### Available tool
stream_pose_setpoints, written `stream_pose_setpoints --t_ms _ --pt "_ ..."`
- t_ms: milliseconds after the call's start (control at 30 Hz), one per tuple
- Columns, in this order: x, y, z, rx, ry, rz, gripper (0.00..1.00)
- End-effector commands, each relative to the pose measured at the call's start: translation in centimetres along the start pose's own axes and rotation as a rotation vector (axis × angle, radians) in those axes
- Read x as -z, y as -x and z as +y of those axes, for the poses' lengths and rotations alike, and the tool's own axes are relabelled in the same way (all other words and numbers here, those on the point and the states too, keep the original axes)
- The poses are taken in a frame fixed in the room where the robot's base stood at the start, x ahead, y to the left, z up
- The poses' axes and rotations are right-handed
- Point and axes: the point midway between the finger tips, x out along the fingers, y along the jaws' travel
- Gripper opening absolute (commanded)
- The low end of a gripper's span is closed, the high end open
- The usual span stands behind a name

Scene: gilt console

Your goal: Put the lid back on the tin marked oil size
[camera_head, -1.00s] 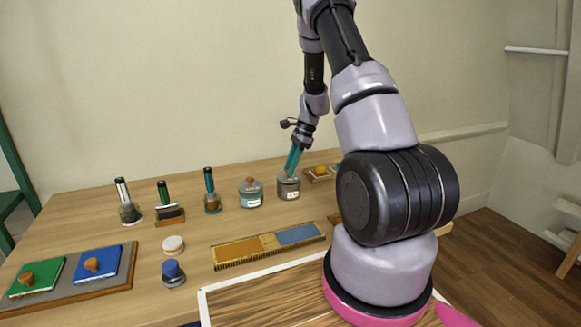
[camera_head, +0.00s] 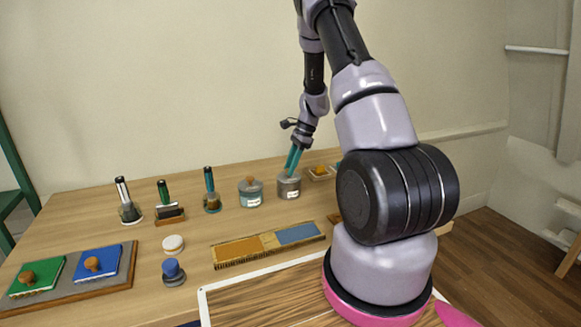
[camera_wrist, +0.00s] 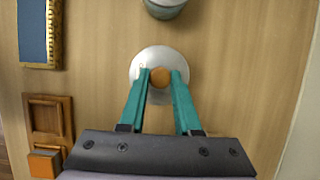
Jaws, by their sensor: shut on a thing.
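My gripper (camera_head: 294,158) is shut on the round wooden knob (camera_wrist: 160,77) of a pale grey lid (camera_wrist: 148,60), one teal finger on each side. In the head view the fingertips are at the top of a grey tin (camera_head: 288,190) with a white label, toward the back right of the table. The lid covers the tin from above in the wrist view; I cannot tell whether it is fully seated. The label words are too small to read.
Brushes in holders (camera_head: 212,200) stand along the back left. A white round item (camera_head: 173,243), a blue-topped stamp (camera_head: 173,272) and a board with orange and blue pads (camera_head: 268,247) lie in front. Small wooden trays (camera_wrist: 47,117) are nearby. Green and blue blocks (camera_head: 97,263) sit front left.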

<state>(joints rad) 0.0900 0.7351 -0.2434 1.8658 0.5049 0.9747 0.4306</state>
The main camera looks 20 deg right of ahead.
Motion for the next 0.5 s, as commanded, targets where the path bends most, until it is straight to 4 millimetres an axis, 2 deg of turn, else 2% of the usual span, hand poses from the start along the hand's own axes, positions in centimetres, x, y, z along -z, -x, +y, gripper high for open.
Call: stream_pose_setpoints --t_ms 300,333,400,433,500 --pt "0.02 -0.03 0.01 0.0 0.0 0.0 0.0" --pt "0.02 -0.03 0.01 0.0 0.0 0.0 0.36" --pt "0.02 -0.03 0.01 0.0 0.0 0.0 0.62" --pt "0.02 -0.03 0.01 0.0 0.0 0.0 0.67" --pt "0.02 -0.03 0.01 0.0 0.0 0.0 0.67"
